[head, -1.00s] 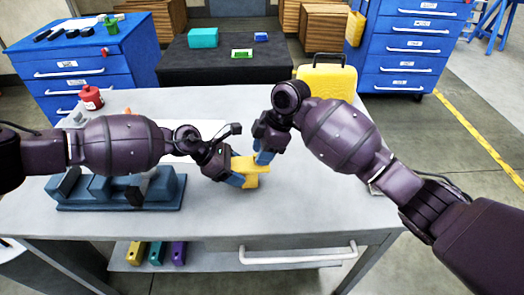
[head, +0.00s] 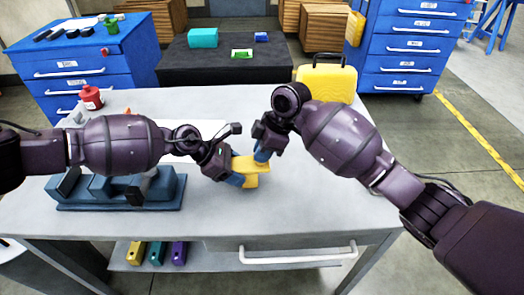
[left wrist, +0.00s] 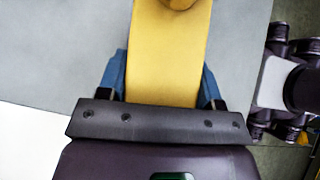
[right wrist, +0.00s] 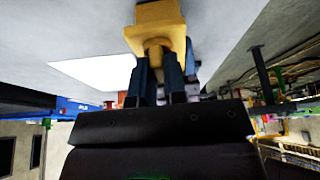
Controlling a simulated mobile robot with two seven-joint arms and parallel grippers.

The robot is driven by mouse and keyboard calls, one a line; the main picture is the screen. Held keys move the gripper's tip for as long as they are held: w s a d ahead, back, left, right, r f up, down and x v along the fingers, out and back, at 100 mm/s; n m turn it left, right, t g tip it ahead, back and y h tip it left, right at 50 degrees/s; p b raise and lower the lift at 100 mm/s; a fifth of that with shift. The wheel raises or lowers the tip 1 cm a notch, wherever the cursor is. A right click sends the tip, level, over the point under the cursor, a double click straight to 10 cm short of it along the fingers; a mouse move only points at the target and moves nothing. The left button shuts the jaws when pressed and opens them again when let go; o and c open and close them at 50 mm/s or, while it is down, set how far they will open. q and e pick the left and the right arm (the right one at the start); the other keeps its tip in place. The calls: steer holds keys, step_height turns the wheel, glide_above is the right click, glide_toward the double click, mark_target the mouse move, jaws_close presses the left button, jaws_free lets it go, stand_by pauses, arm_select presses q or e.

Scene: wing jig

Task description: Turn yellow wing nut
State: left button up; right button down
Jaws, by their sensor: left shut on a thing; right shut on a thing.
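A yellow part (head: 248,180) is held just above or on the grey table by my left gripper (head: 236,178). In the left wrist view the blue fingers sit on both sides of its flat yellow bar (left wrist: 168,60), with a round yellow end (left wrist: 180,3) at the top edge. My right gripper (head: 262,155) points down at the part's upper side. In the right wrist view its blue fingers are closed around a small yellow nut (right wrist: 157,45), against the yellow block (right wrist: 158,20). The fingers hide most of the nut, so its wings cannot be made out.
A blue jig (head: 120,192) stands on the table (head: 310,215) at the left, partly under my left arm. A yellow case (head: 327,83) stands behind my right arm. The front right of the table is clear.

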stand_by(0.3)
steer(key=c, duration=1.2)
jaws_free()
steer(key=shift+o, duration=0.2)
steer(key=shift+r, duration=0.15)
steer(key=v, duration=1.1)
steer(key=shift+d+r, duration=0.25)
steer(key=shift+r, duration=0.05)
arm_select(q)
steer(key=shift+f, duration=0.2)
arm_select(e)
steer(key=shift+f, duration=0.1)
arm_select(q)
steer(key=o, duration=1.3)
steer(key=shift+c, duration=0.2)
